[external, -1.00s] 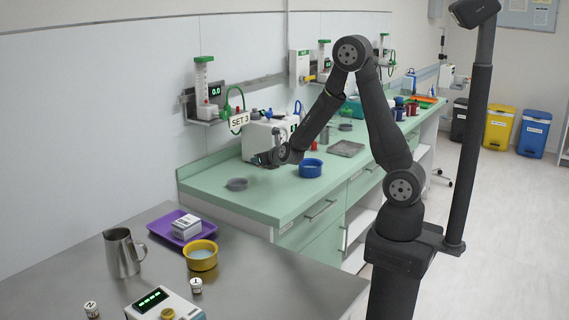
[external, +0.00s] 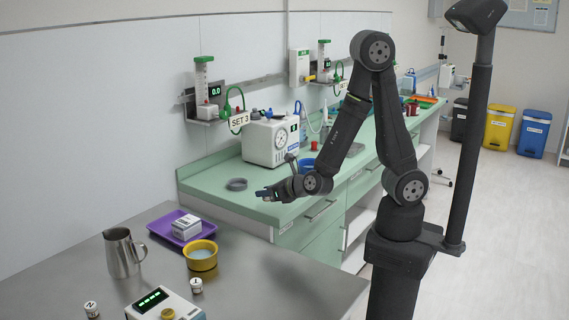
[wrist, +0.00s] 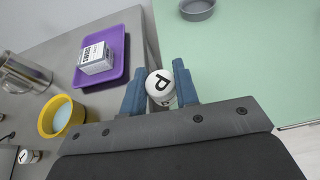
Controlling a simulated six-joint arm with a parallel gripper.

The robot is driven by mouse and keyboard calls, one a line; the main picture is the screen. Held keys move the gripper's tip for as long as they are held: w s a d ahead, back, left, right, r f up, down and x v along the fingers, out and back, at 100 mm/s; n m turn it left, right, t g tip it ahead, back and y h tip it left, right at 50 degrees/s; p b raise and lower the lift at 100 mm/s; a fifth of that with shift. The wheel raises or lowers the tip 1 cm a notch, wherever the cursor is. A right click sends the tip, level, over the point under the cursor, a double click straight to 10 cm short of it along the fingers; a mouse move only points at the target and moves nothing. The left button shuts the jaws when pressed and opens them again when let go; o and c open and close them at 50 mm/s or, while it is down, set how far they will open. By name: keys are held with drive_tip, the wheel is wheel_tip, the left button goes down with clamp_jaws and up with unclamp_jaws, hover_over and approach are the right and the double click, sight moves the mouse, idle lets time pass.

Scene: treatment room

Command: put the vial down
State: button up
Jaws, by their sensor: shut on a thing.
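My gripper (wrist: 160,90) is shut on a vial (wrist: 158,82), its blue fingers on either side of it. The vial's white cap faces the wrist camera and carries a black letter that looks like a P. In the external view my gripper (external: 266,194) hangs near the front left edge of the green counter (external: 215,183); the vial cannot be made out there. Two other white-capped vials, one marked 1 (external: 196,285) and one marked 2 or N (external: 92,310), stand on the steel table (external: 265,275).
A grey dish (external: 236,184) sits on the counter near my gripper, with a white device (external: 265,143) behind. The steel table holds a purple tray (external: 161,229) with a white box, a yellow bowl (external: 202,260), a metal jug (external: 122,254) and a display device (external: 160,301).

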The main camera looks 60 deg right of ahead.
drive_tip(key=shift+s+a+n, duration=0.15)
drive_tip(key=shift+s+a, duration=0.2)
drive_tip(key=shift+s, duration=0.55)
drive_tip(key=shift+s+a+n, duration=0.15)
drive_tip(key=shift+s+a, duration=0.15)
drive_tip(key=shift+s, duration=0.6)
hover_over(258, 253)
wheel_tip(258, 253, down, 7)
drive_tip(key=shift+d, duration=0.1)
drive_tip(key=shift+f, duration=1.8)
drive_tip(key=shift+f, duration=0.2)
drive_tip(key=o, duration=1)
drive_tip(key=shift+c, duration=0.2)
